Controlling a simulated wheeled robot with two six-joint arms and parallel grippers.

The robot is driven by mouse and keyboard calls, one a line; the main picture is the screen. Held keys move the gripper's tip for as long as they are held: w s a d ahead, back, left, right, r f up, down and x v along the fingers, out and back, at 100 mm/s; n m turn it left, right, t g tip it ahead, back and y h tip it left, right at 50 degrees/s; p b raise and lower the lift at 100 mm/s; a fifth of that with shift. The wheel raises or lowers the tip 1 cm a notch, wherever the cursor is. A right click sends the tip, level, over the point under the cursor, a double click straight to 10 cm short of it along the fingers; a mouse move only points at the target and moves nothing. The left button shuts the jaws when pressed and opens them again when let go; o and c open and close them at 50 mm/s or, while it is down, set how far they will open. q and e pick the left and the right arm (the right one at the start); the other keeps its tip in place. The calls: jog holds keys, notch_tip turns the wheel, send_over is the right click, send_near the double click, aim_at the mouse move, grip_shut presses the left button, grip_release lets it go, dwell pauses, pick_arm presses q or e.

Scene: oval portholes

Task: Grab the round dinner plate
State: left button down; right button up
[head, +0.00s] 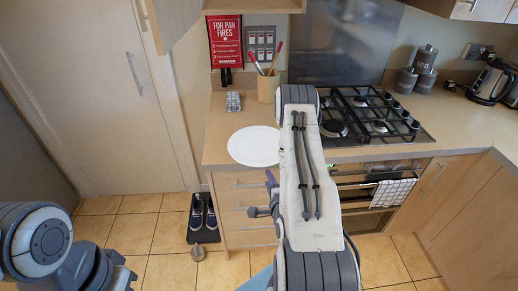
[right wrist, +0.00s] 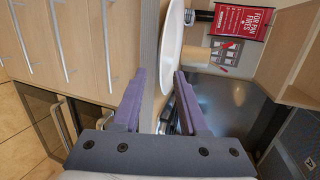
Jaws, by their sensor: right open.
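The round white dinner plate (head: 254,146) lies flat near the front edge of the wooden counter, left of the hob. My right gripper (right wrist: 160,76) is open, with two purple fingers spread apart. In the right wrist view the plate (right wrist: 171,50) shows edge-on, with its near rim between or just beyond the fingertips; I cannot tell whether they touch it. In the head view my right arm covers most of that gripper, and only a bit of purple finger shows just below the counter edge. My left arm shows at the lower left, without its gripper.
A gas hob (head: 370,115) is right of the plate. A utensil pot (head: 268,88) and a small grey item (head: 233,101) stand behind it. Drawers (head: 245,205) are below the counter. Shoes on a dark mat (head: 204,220) lie on the floor.

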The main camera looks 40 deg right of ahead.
aim_at(263, 166)
jog(key=x, duration=0.4)
jog(key=b+x, duration=0.1)
jog(key=x, duration=0.4)
jog(key=shift+d+r, duration=0.1)
jog(key=shift+r, duration=0.15)
pick_arm(q)
jog(key=shift+f, duration=0.95)
pick_arm(e)
jog(key=shift+w+d+f, duration=0.1)
jog(key=shift+w+f, duration=0.1)
jog(key=shift+w, duration=0.05)
jog(key=shift+c, duration=0.3)
grip_shut()
